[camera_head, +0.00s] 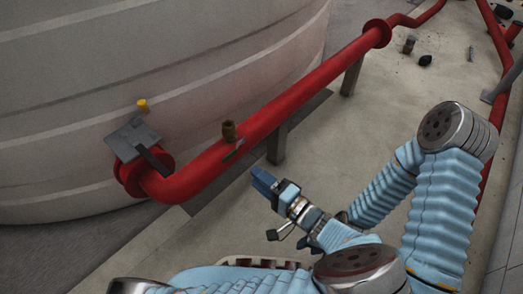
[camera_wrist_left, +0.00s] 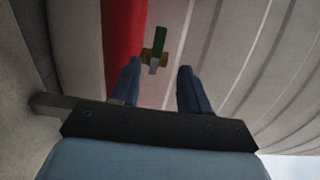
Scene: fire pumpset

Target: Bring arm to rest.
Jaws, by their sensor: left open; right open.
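My left gripper (camera_head: 264,184) is in the middle of the head view, with its blue fingers pointing up and left toward the red pipe (camera_head: 275,107). In the left wrist view its two blue fingers (camera_wrist_left: 158,88) stand apart with nothing between them. A brass valve (camera_head: 229,131) with a dark handle sits on the pipe, apart from the fingertips. In the left wrist view, a brass valve with a green handle (camera_wrist_left: 159,42) shows beyond the fingertips, beside the red pipe (camera_wrist_left: 125,35). I cannot make out my right gripper.
A large pale ribbed tank (camera_head: 150,60) stands behind the pipe. Grey posts (camera_head: 277,143) hold the pipe up. A grey plate (camera_head: 131,140) and yellow cap (camera_head: 142,105) are at its flanged end. Small items (camera_head: 409,45) lie on the far floor. The concrete floor beside the arm is clear.

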